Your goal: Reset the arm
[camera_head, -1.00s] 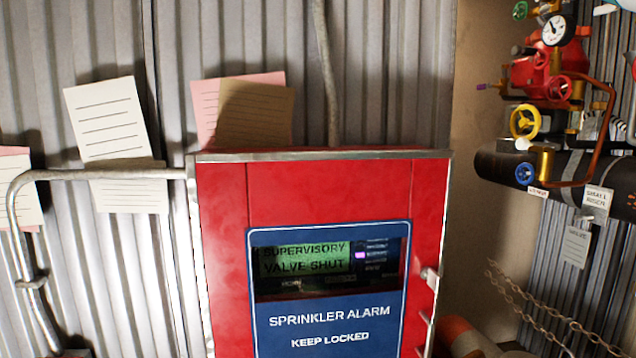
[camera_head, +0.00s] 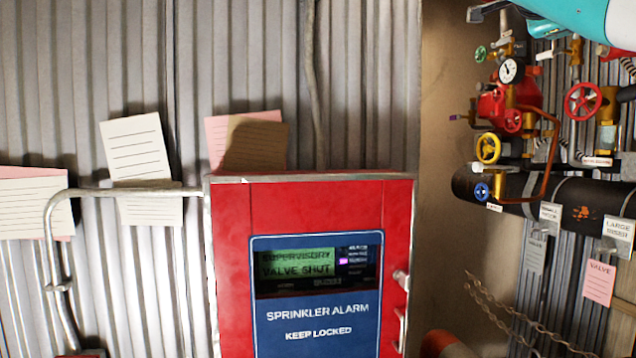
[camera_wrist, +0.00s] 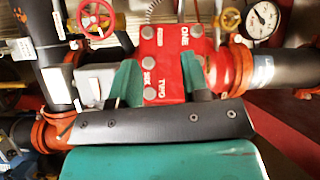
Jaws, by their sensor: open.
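My gripper (camera_wrist: 160,75) shows in the wrist view with two green fingers spread apart and nothing held between them. A red block (camera_wrist: 172,58) with several grey round bolts and white lettering lies beyond the fingers; I cannot tell whether they touch it. Part of my arm (camera_head: 580,15), teal and white, enters the head view at the top right. My gripper is outside that view.
A red sprinkler alarm cabinet (camera_head: 230,265) stands in the head view, its display reading "SUPERVISORY VALVE SHUT". At right are a black pipe (camera_head: 540,192), red valve wheel (camera_head: 583,101), yellow wheel (camera_head: 488,148) and chain (camera_head: 520,318). A gauge (camera_wrist: 262,19) shows in the wrist view.

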